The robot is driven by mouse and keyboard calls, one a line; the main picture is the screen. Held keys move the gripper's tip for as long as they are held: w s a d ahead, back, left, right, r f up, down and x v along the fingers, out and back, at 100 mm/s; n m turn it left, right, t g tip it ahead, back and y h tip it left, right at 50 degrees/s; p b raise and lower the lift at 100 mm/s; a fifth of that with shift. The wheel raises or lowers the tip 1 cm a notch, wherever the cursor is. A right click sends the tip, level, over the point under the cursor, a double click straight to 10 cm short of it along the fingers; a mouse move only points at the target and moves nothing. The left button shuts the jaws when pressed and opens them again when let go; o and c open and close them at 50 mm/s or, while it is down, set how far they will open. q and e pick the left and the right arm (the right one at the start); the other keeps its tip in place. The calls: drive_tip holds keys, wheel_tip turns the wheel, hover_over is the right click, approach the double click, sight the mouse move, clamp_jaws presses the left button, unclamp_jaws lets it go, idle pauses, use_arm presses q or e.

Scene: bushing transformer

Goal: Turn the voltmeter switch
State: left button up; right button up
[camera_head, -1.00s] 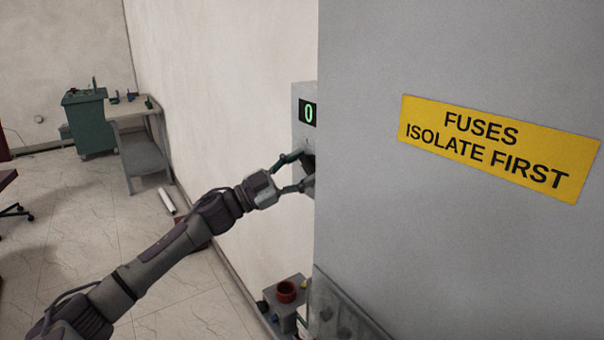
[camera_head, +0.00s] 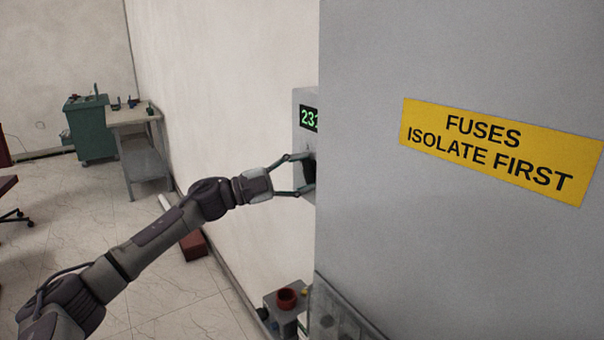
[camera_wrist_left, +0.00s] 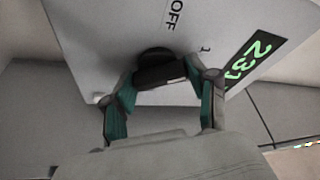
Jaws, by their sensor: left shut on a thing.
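The voltmeter box (camera_head: 304,97) is on the wall, partly hidden behind the grey cabinet in the head view. My right gripper is out of view.
The large grey cabinet (camera_head: 450,260) with a yellow warning sign (camera_head: 500,150) fills the right side. A red round part (camera_head: 286,298) sits on a grey box low by the wall. A green cabinet (camera_head: 90,128) and a bench (camera_head: 138,150) stand far left.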

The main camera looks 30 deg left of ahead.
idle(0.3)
use_arm(q)
drive_tip(key=o, duration=1.2)
drive_tip(key=shift+c, duration=0.2)
drive_tip(key=v, duration=1.2)
